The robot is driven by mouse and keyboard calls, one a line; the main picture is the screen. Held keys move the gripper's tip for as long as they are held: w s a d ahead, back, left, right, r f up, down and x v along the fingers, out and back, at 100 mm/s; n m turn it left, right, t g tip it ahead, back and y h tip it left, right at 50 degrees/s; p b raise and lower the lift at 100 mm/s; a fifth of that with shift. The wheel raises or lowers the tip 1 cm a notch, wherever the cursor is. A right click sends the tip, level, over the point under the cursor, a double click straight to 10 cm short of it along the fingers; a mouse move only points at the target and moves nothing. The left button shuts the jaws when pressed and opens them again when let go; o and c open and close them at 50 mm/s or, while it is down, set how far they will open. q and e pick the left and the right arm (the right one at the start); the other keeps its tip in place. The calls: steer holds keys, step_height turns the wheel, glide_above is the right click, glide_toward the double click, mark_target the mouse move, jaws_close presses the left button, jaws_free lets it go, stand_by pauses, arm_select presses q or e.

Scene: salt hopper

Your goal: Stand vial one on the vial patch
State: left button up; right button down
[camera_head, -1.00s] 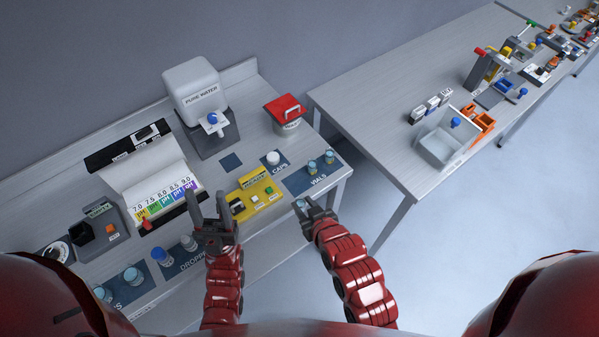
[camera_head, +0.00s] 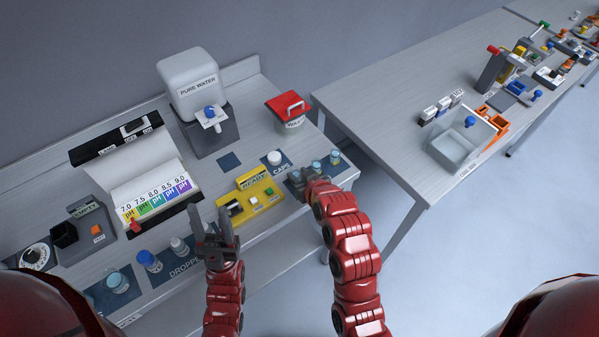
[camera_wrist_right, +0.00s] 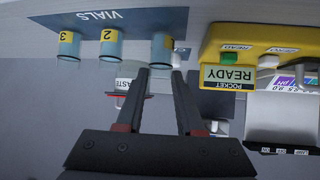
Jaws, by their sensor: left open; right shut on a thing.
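In the head view my right gripper (camera_head: 295,182) is beside the patch, partly hiding vial one. My left gripper (camera_head: 213,228) is open and empty, left of the yellow pocket device.
The yellow device (camera_head: 255,203) reading READY is close left of my right gripper. A white cap (camera_head: 274,158) on the caps patch and a red-lidded waste bin (camera_head: 290,110) stand behind. The table's front edge runs just below the patch.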

steer(key=shift+f, duration=0.35)
steer(key=c, duration=0.5)
jaws_free()
steer(key=shift+c, duration=0.2)
steer(key=shift+r, duration=0.2)
steer(key=shift+s+d+r+b, duration=0.1)
steer(key=shift+s+d+b, duration=0.05)
steer(key=shift+s+b, duration=0.2)
steer(key=shift+b+v, duration=0.5)
steer(key=shift+v, duration=0.6)
steer(key=p+v, duration=0.9)
steer(key=p, duration=0.1)
steer(key=shift+w+r, duration=0.1)
steer(key=shift+r, duration=0.05)
